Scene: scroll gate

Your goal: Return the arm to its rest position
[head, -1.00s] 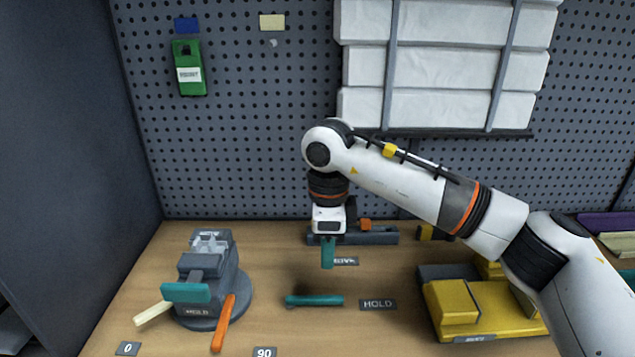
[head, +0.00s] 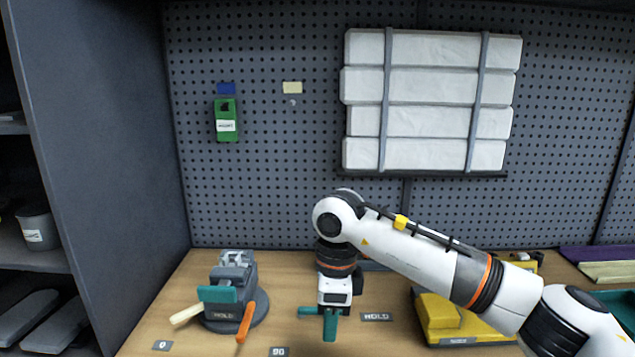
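My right gripper (head: 330,326) hangs from the white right arm (head: 400,250), pointing down over the bench. A teal piece shows at its tip; I cannot tell whether the fingers are open or shut. A teal bar (head: 307,311) lies on the bench left of the HOLD label (head: 376,317). The gripper tip overlaps its right part in the picture; whether they touch is unclear. The grey fixture (head: 234,292) on its round base stands to the left, with teal, cream and orange handles. My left gripper is not in view.
A yellow block (head: 445,315) sits on the bench under and beside the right arm. Strapped white panels (head: 428,100) and a green tag (head: 227,120) hang on the pegboard. Labels 0 (head: 162,346) and 90 (head: 279,351) lie at the front. A shelf unit stands at left.

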